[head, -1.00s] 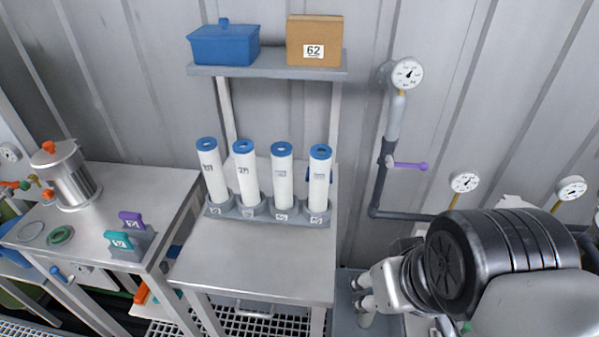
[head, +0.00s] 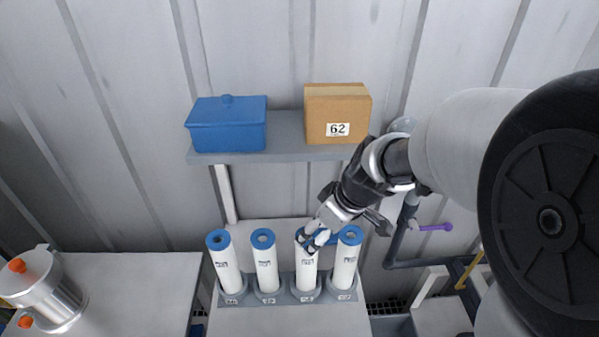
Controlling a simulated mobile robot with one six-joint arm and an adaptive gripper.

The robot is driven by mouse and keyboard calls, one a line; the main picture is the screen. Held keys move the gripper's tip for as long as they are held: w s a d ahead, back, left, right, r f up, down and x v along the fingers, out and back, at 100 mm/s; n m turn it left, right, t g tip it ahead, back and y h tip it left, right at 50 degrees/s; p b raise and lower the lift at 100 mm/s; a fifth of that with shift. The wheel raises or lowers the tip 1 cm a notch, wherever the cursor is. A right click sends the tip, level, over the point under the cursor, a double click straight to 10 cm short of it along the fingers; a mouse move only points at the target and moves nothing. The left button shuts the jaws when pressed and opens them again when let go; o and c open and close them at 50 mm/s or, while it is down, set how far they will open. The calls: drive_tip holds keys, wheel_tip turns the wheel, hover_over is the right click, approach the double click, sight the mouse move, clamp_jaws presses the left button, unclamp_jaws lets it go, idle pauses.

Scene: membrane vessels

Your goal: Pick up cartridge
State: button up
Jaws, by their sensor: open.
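Several white cartridges with blue ring caps stand upright in a row in a grey rack (head: 250,297) on the metal table. From the left they are the first cartridge (head: 225,268), the second cartridge (head: 266,268), the third cartridge (head: 307,275) and the rightmost cartridge (head: 346,268). My gripper (head: 311,241) is open at the top of the third cartridge, with its fingers over or around the blue cap and hiding part of it. I cannot tell whether the fingers touch it.
A shelf (head: 283,128) above the table holds a blue lidded box (head: 228,125) and a cardboard box (head: 337,113) marked 62, close to my arm. A pipe with a purple lever (head: 434,228) is at right. A metal pot (head: 45,290) stands on the left table.

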sight(310, 241)
drive_tip(key=b+x, duration=0.2)
drive_tip(key=x, duration=0.7)
drive_tip(key=shift+w+a+f, duration=0.1)
drive_tip(key=shift+f, duration=0.05)
drive_tip(key=b+x, duration=0.1)
drive_tip(key=x, duration=0.4)
drive_tip(key=shift+w+b, duration=0.4)
drive_tip(key=c, duration=1.6)
